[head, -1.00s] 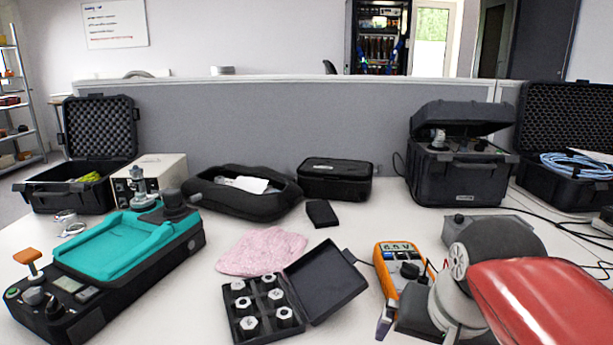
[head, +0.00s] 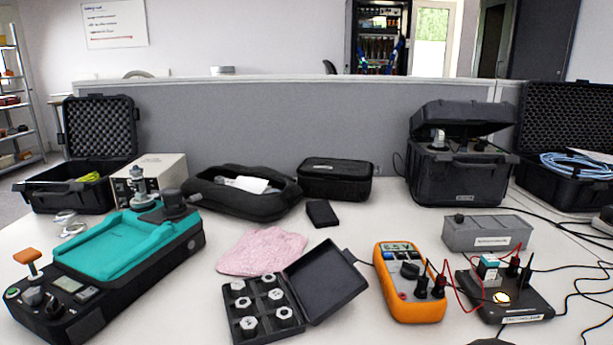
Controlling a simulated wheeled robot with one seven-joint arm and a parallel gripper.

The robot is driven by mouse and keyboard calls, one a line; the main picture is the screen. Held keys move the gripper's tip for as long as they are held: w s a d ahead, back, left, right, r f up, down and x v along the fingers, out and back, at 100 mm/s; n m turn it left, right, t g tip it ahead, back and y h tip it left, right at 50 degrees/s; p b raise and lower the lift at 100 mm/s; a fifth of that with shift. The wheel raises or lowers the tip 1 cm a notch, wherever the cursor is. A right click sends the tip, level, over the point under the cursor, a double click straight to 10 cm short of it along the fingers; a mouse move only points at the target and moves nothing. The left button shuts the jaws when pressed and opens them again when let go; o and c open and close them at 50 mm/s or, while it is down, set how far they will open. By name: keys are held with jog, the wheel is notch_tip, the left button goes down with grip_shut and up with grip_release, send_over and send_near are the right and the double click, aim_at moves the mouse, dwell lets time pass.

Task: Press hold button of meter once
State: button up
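The orange meter (head: 408,284) lies on the table right of centre in the head view. Its small display (head: 398,247) at the top is lit and seems to read 6.5 V. A dark dial and small dark keys are on its face; the hold button is too small to tell apart. Dark plugs stand in its lower right, with red and black leads running to the right. Nothing covers the meter. My gripper is not in the head view, so its state is hidden.
Right of the meter stands a black board (head: 507,302) with a glowing lamp and plugs, and behind it a grey box (head: 487,232). An open black case of metal nuts (head: 264,306) lies close on the left. Cables cross the table at right.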

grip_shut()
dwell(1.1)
